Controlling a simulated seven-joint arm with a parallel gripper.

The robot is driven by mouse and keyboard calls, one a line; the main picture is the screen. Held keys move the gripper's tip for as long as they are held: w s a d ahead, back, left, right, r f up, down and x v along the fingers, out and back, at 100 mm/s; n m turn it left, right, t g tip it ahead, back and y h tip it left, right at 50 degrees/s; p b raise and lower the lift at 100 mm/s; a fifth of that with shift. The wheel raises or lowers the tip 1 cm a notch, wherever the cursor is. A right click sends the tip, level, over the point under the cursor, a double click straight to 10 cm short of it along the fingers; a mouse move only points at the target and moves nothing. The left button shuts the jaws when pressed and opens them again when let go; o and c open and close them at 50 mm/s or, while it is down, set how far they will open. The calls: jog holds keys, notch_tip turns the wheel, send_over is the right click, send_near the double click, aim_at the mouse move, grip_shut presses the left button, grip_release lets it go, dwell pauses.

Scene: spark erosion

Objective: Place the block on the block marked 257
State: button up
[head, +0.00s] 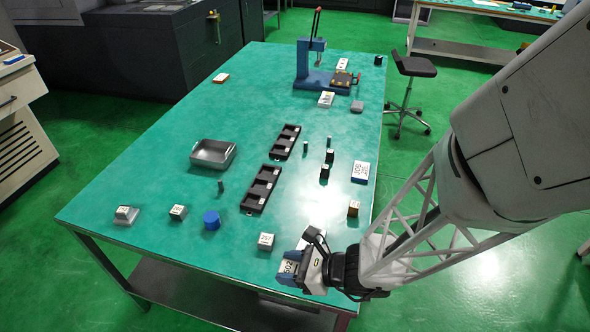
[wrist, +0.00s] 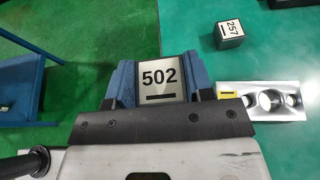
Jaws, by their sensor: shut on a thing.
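My gripper (wrist: 164,84) is shut on a pale metal block marked 502 (wrist: 160,77), held between its blue jaws. In the head view the 502 block (head: 288,267) is at the near edge of the table, with my gripper (head: 290,268) around it. Its height above the table is hard to tell. The block marked 257 (wrist: 229,35) is a small dark-sided cube with a pale numbered top. It stands apart from my gripper, at the upper right in the wrist view. In the head view the 257 block (head: 266,241) is just left of and beyond my gripper.
A silver plate with round holes (wrist: 265,101) lies right of my gripper in the wrist view. A blue cylinder (head: 212,220), black trays (head: 262,189), a metal pan (head: 213,153) and several small blocks stand on the green table (head: 150,175). Clear tabletop surrounds the 257 block.

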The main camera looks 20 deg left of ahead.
send_over(267, 239)
jog(key=shift+a+f, duration=0.15)
jog(key=shift+f, duration=0.55)
dwell(0.3)
jog(key=shift+f, duration=1.75)
jog(key=shift+f, duration=0.15)
jog(key=o, duration=1.3)
jog(key=shift+r, duration=0.2)
jog(key=shift+v, duration=6)
